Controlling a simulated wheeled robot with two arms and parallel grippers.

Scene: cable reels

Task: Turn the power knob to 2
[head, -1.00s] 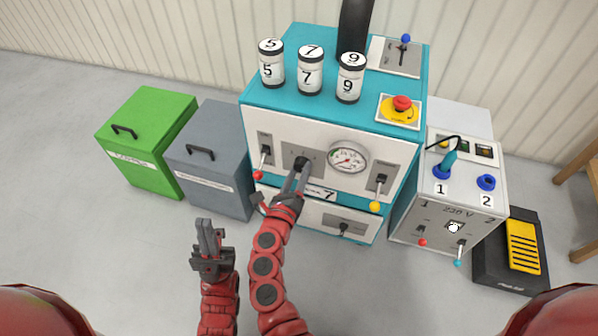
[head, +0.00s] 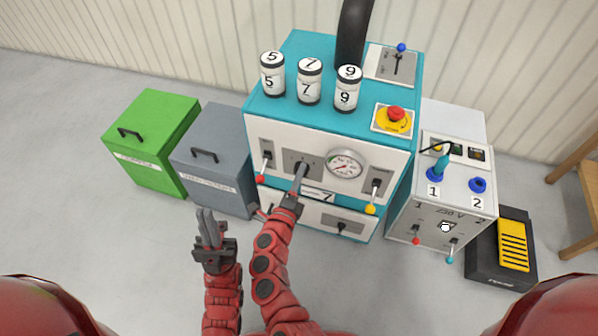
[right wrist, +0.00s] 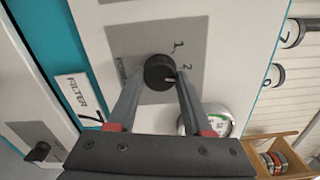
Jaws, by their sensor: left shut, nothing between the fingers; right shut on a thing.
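The power knob (right wrist: 157,70) is a round black knob on a grey plate (right wrist: 205,35) marked 1 and 2, on the front of the teal and white machine (head: 330,118). My right gripper (right wrist: 158,80) is shut on it, one finger on each side. A pale mark on the knob lies on the side toward the 2; I cannot tell if they line up exactly. In the head view my right gripper (head: 300,170) hides most of the knob. My left gripper (head: 207,222) is shut and empty, low in front of the grey bin.
A red-tipped lever (head: 263,168) is left of the knob; a gauge (head: 345,163) and yellow-tipped lever (head: 374,195) are right. A FILTER label (right wrist: 78,95) is nearby. Green (head: 150,180) and grey bins (head: 215,175) stand left, a 230 V box (head: 430,215) right.

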